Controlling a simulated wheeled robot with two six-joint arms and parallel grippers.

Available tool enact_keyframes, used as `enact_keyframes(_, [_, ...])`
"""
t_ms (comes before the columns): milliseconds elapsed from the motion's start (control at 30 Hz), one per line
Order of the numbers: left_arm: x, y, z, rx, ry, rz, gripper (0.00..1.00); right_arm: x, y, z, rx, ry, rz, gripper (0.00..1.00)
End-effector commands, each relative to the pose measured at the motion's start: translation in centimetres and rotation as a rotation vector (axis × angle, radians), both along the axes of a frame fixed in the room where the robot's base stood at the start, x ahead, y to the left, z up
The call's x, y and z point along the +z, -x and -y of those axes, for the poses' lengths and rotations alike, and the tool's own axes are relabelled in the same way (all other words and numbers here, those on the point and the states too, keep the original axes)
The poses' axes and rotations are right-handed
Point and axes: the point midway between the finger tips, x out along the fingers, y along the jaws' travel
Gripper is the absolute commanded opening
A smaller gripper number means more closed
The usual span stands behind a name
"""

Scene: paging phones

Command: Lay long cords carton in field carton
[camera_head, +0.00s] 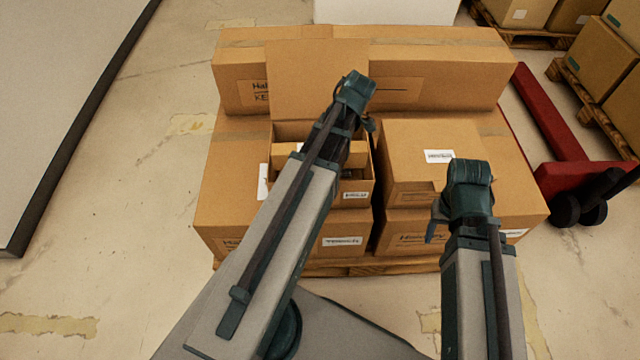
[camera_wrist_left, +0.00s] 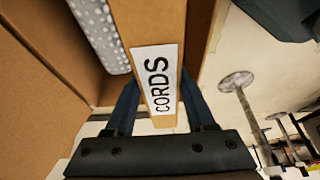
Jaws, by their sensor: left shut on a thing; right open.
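A long narrow carton labelled CORDS (camera_wrist_left: 155,85) is held between the fingers of my left gripper (camera_wrist_left: 160,105), which is shut on it. In the head view my left arm reaches over an open carton (camera_head: 357,196) with a raised flap (camera_head: 318,75); I take this to be the field carton, but its label is too small to read. The arm hides much of its inside and the left gripper's fingertips. Cardboard pieces show within it. Whether the held carton touches the bottom cannot be told. My right gripper (camera_head: 436,226) is open and empty, in front of the right-hand boxes.
A closed carton (camera_head: 425,150) stands right of the open one. A long box (camera_head: 450,65) lies behind. The boxes stand on a pallet (camera_head: 350,267). A red pallet jack (camera_head: 560,135) is at right. In the wrist view a grey dotted item (camera_wrist_left: 98,30) lies beside the held carton.

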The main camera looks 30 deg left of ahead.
Motion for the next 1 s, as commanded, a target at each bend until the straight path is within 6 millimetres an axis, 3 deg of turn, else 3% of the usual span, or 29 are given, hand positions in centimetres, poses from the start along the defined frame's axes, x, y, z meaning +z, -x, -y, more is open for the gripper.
enact_keyframes(33, [-1.9, 0.0, 0.0, 0.0, 0.0, 0.0, 0.0, -2.0, 0.0, 0.0, 0.0, 0.001, 0.0, 0.56])
enact_keyframes(400, [-8.3, 0.0, 0.0, -0.001, 0.0, 0.0, 0.0, -8.3, -0.1, 0.2, 0.004, 0.01, 0.004, 0.56])
enact_keyframes(533, [-9.3, 0.0, 0.0, -0.001, 0.0, 0.0, 0.0, -9.3, -0.1, 0.2, 0.006, 0.01, 0.004, 0.56])
enact_keyframes(767, [-9.3, 0.0, 0.0, -0.001, 0.0, 0.0, 0.0, -9.3, -0.1, 0.2, 0.007, 0.01, 0.005, 0.56])
enact_keyframes(1000, [-12.0, 0.0, 0.0, -0.001, 0.0, 0.0, 0.0, -12.0, -0.1, 0.2, 0.011, 0.007, 0.005, 0.56])
